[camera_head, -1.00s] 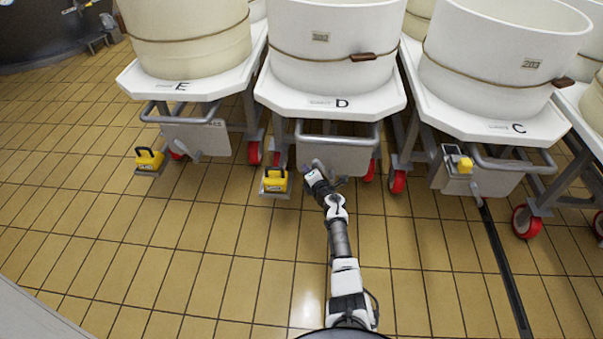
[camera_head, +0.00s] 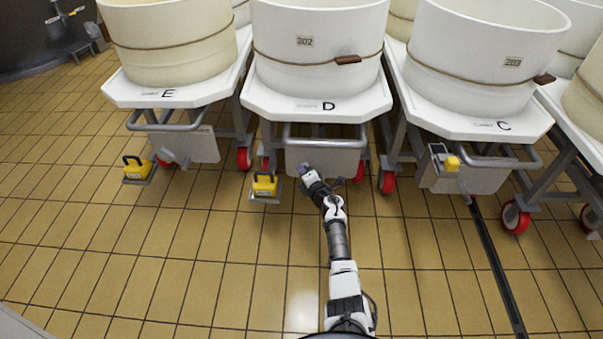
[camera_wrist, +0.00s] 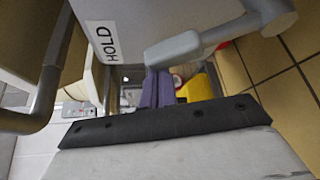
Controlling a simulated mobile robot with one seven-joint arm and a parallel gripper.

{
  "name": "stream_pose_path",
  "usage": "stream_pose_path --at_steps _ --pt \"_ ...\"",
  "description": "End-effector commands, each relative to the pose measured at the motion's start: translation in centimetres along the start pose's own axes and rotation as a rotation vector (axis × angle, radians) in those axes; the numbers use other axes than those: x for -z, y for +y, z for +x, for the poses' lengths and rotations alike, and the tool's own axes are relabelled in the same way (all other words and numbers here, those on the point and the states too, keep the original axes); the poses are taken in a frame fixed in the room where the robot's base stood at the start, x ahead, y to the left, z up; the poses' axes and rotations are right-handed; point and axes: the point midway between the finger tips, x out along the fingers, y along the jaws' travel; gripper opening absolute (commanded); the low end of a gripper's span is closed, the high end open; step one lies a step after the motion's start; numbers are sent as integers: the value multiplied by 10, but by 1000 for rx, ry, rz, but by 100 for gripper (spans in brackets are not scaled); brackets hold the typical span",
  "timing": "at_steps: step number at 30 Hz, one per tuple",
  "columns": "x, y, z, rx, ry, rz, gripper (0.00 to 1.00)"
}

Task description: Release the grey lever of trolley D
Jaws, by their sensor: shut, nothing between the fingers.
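Trolley D (camera_head: 315,108) is a white-topped trolley carrying a white vat (camera_head: 318,45), with a grey metal panel (camera_head: 335,158) under its front. My gripper (camera_head: 303,170) is low in front of that panel, right of a yellow block (camera_head: 264,185) on a grey plate. In the wrist view, my purple gripper fingers (camera_wrist: 158,89) are shut together with nothing between them. The grey lever (camera_wrist: 190,46) crosses just beyond or above the fingertips, beside a "HOLD" label (camera_wrist: 103,40); contact cannot be told. In the head view my gripper and arm largely hide the lever.
Trolley E (camera_head: 185,95) stands left, with its own yellow block (camera_head: 138,170) low in front. Trolley C (camera_head: 480,122) stands right, its yellow block (camera_head: 452,163) raised against the panel. A dark floor channel (camera_head: 490,250) runs from C. The tiled floor in front is clear.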

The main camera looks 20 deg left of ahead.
Motion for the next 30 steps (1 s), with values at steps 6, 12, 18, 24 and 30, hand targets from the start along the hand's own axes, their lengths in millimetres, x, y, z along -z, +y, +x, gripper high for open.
stream_pose_path --at_steps 6,12,18,24,30 --pt "-7 1 -3 -25 -6 42 0" --pt "-18 2 -9 -77 -8 131 0" --pt "-36 3 -19 -160 -10 271 0" --pt "-52 0 -29 -196 -7 338 0" --pt "-70 -5 -40 -221 -6 372 0"
